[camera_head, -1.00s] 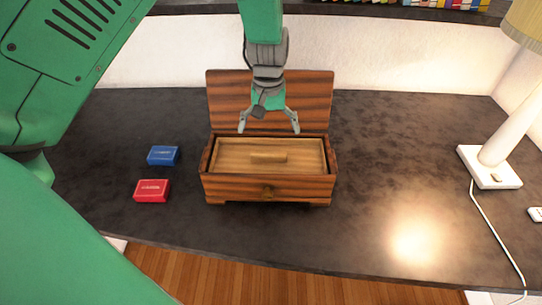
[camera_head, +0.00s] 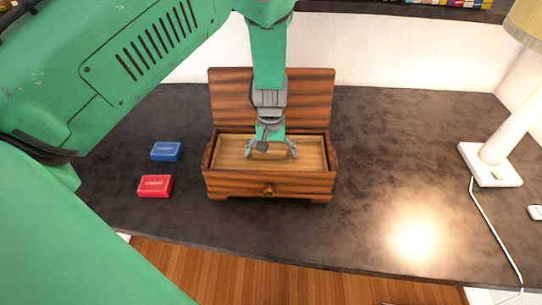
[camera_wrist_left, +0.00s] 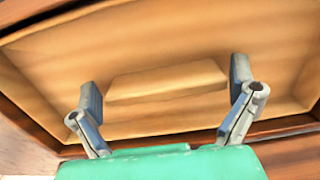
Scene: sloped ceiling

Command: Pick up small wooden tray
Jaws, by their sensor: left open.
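The small wooden tray (camera_head: 229,158) is light brown and sits inside the top of a dark striped wooden box (camera_head: 232,184) with its lid raised. My left gripper (camera_head: 271,153) points down over the tray, fingers spread. In the left wrist view the tray (camera_wrist_left: 150,125) fills most of the picture, and its raised handle block (camera_wrist_left: 165,82) lies between the two open fingertips of my gripper (camera_wrist_left: 168,95), with gaps on both sides. In the head view my gripper hides the handle. Whether the fingertips touch the tray floor I cannot tell. My right gripper is not in view.
A blue small box (camera_head: 166,151) and a red small box (camera_head: 155,186) lie on the dark desk (camera_head: 390,170), left of the wooden box. A white lamp (camera_head: 490,165) with a cord stands at the right. The desk between box and lamp is clear.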

